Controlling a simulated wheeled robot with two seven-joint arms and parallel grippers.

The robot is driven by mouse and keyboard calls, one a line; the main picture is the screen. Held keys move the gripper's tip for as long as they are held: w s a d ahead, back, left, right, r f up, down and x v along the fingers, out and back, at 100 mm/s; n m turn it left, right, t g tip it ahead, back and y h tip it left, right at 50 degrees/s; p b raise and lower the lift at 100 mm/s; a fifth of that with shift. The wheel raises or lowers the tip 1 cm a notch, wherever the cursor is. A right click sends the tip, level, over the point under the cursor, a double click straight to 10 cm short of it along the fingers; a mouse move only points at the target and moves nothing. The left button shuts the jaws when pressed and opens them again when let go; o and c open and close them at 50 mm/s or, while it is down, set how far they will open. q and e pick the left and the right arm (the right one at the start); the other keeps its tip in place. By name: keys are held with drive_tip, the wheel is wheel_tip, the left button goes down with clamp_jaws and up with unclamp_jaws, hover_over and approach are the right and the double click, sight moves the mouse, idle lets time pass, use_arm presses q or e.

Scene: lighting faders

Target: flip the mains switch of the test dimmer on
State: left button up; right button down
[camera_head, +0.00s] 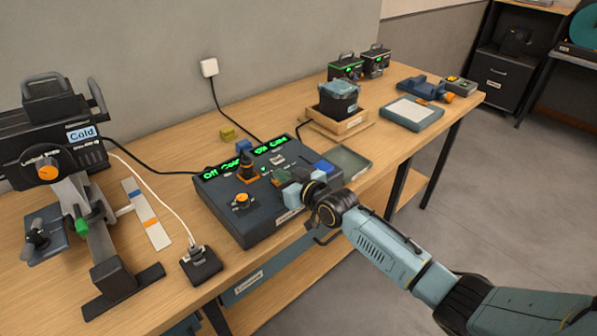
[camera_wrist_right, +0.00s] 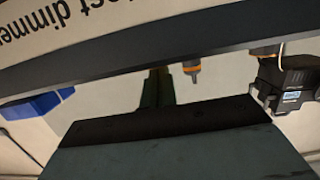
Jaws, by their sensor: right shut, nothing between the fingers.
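The test dimmer (camera_head: 245,225) is a dark box on the wooden bench, with a lit green text strip (camera_head: 245,157) along its back edge. Its top carries an orange-and-black knob (camera_head: 241,201) and an upright black-and-orange part (camera_head: 247,168). I cannot tell for certain which part is the mains switch. My right gripper (camera_head: 287,190) is shut and empty, over the right front part of the dimmer, hiding some of its top. In the right wrist view the upside-down "Test dimmer" label (camera_wrist_right: 45,20) shows beyond my gripper. Contact is unclear. My left gripper is not in view.
A black device marked "Cold" (camera_head: 58,140) stands at the left, near a small black socket block (camera_head: 201,265) with a white cable. A shallow tray (camera_head: 348,165) lies right of the dimmer. A wooden box (camera_head: 338,127) holds a dark device behind it.

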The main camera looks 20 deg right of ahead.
wheel_tip(320, 180, up, 3)
drive_tip(key=shift+w+a+r+p, duration=0.1)
drive_tip(key=shift+w+p, duration=0.05)
drive_tip(key=shift+p, duration=0.95)
drive_tip(key=r+p+v, duration=0.1)
drive_tip(key=v, duration=0.8)
drive_tip(key=shift+s+r, duration=0.25)
drive_tip(key=s+d+f+m+g+h+b, duration=0.15)
drive_tip(key=s+f, duration=0.35)
drive_tip(key=f, duration=0.6)
drive_tip(key=s+d+f+g+h, duration=0.1)
drive_tip(key=s+d+f+g, duration=0.2)
drive_tip(key=f, duration=0.8)
drive_tip(key=s+d+f+m+g+h+b, duration=0.1)
drive_tip(key=s+f+g+h, duration=0.1)
drive_tip(key=s+f, duration=0.65)
drive_tip(key=s+f+g, duration=0.2)
drive_tip(key=s+f, duration=0.5)
drive_tip(key=s, duration=0.4)
drive_tip(key=s+a+f+g+b, duration=0.1)
drive_tip(key=s+f+g, duration=0.2)
drive_tip(key=s+f, duration=0.5)
drive_tip(key=s+a+f+g+b, duration=0.1)
drive_tip(key=s+f, duration=0.6)
drive_tip(key=s, duration=0.7)
drive_tip(key=shift+f+n+g+h, duration=0.4)
drive_tip(key=shift+n+g+h, duration=0.05)
drive_tip(key=shift+g, duration=0.2)
